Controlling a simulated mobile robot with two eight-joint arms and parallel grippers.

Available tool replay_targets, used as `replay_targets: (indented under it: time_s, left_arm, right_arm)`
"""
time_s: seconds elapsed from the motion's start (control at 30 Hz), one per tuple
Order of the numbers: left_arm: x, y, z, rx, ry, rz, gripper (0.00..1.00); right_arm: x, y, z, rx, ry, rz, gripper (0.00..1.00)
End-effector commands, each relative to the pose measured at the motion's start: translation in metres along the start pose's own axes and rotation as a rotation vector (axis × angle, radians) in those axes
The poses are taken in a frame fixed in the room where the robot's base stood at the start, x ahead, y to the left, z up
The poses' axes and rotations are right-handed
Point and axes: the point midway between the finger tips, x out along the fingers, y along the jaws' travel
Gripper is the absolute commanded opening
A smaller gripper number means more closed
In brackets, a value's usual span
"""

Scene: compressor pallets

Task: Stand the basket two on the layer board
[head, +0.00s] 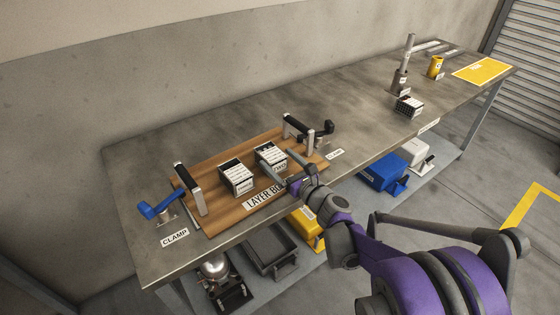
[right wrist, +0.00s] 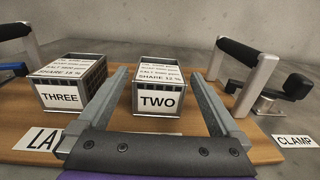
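Basket two (head: 270,158), a small dark mesh basket with white labels, appears to stand upright on the wooden layer board (head: 222,214), right of basket three (head: 236,178). In the right wrist view, basket two (right wrist: 160,97) shows its TWO label facing me. My right gripper (head: 282,172) is at the board's front edge. In the right wrist view the fingers of my right gripper (right wrist: 154,75) are spread on either side of basket two, with a visible gap on its left; contact on the right side cannot be told. My left gripper is not in view.
Black-handled posts (head: 188,188) (head: 298,130) stand at both board ends, beside the blue clamp (head: 158,208) and black clamp (head: 322,132). Another dark basket (head: 408,106) and a yellow cup (head: 435,67) stand farther right. The table between is clear. Bins sit on the lower shelf.

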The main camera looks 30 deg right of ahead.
Motion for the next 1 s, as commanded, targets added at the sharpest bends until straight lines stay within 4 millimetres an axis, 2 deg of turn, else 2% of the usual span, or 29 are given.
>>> replay_targets:
  time_s: [0.13, 0.27, 0.5, 0.7, 0.83, 1.0]
  left_arm:
    - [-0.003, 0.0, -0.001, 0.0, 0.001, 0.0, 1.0]
    - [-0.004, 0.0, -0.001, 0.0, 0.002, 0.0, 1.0]
    - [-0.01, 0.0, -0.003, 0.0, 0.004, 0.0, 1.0]
    - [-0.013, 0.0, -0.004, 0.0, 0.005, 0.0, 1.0]
    - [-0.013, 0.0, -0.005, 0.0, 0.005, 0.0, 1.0]
    - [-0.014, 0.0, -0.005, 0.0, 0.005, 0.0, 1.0]
  right_arm:
    - [0.0, 0.0, 0.005, 0.0, 0.0, 0.0, 1.0]
    - [-0.017, -0.001, 0.004, 0.0, -0.001, -0.002, 1.0]
    - [-0.07, -0.001, 0.004, -0.002, 0.0, -0.003, 1.0]
    - [-0.105, -0.001, 0.004, -0.002, 0.0, -0.002, 1.0]
    - [-0.116, -0.001, 0.003, 0.0, 0.0, -0.001, 1.0]
    - [-0.121, 0.0, 0.003, 0.0, 0.0, 0.0, 1.0]
